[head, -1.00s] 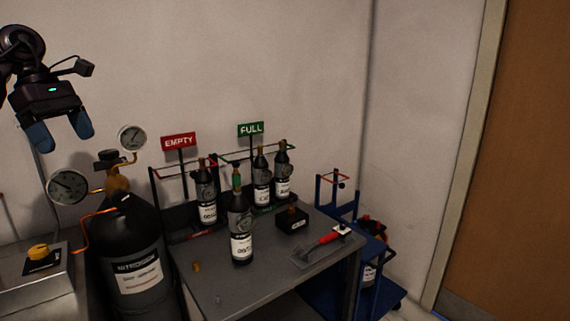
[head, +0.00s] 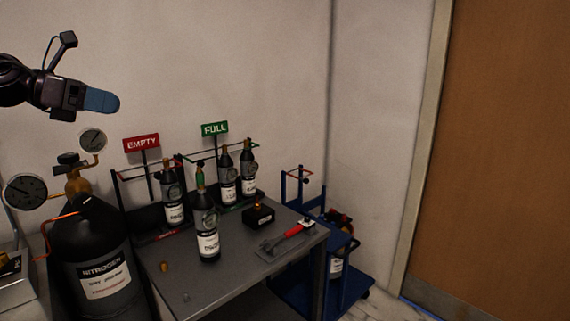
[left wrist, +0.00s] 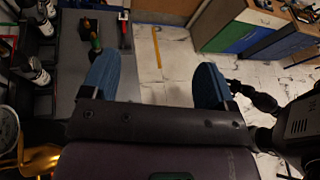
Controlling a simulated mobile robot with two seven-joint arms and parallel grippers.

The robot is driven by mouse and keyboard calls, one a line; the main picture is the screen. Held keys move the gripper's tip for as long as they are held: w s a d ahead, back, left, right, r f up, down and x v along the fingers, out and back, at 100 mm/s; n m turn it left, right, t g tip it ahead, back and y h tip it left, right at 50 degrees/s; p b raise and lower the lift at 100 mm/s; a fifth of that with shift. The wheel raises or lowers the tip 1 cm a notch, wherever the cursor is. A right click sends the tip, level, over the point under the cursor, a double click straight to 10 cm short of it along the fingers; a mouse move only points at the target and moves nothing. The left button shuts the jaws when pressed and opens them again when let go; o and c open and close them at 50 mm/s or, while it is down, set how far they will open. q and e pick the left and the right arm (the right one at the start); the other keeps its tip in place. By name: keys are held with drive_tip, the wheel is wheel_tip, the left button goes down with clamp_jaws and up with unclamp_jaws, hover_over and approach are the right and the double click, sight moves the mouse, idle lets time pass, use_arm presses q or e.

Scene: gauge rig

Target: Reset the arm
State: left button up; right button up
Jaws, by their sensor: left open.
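My left gripper (head: 101,100) is in the upper left of the head view, high in front of the wall, with its blue fingers pointing right. It is above the gauges and touches nothing. In the left wrist view its two blue fingers (left wrist: 155,85) are wide apart with nothing between them; the floor and the table edge show beyond. My right gripper is not seen in the head view.
A black nitrogen cylinder (head: 92,255) with gauges stands below the gripper. Beside it a grey table (head: 225,278) bears several small bottles, a black block (head: 258,216) and a red-handled tool (head: 287,237). A blue cart (head: 310,285) stands right. The wall area is clear.

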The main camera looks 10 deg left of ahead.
use_arm(q)
drive_tip(key=w+d+f+n+t+h, duration=0.3)
drive_tip(key=d+f+n+t, duration=0.15)
drive_tip(key=n, duration=0.25)
drive_tip(key=s+d+f+n+t+y+p, duration=0.1)
drive_tip(key=s+f+n+t+y, duration=0.15)
drive_tip(key=f+n, duration=0.5)
drive_tip(key=s+d+f+n+t+y+p, duration=0.1)
drive_tip(key=f+n+y, duration=0.3)
drive_tip(key=f+n, duration=0.4)
drive_tip(key=s+d+f+n+t+y, duration=0.1)
drive_tip(key=f+n+t+y, duration=0.15)
drive_tip(key=f+n, duration=0.55)
drive_tip(key=s+d+f+n+g+y+p, duration=0.3)
drive_tip(key=s+f+n, duration=0.4)
drive_tip(key=s+f, duration=0.65)
drive_tip(key=s+d+f+n+g+y, duration=0.1)
drive_tip(key=s+f+n+g, duration=0.1)
drive_tip(key=s+f, duration=0.4)
drive_tip(key=s+d+f+n+g+y, duration=0.1)
drive_tip(key=s+f+n, duration=0.3)
drive_tip(key=s, duration=0.9)
wheel_tip(320, 180, down, 3)
drive_tip(key=shift+s+d+r+n+g+y, duration=0.1)
drive_tip(key=shift+s+d+n+g+y, duration=0.25)
drive_tip(key=shift+d+g, duration=0.45)
drive_tip(key=shift+s, duration=0.1)
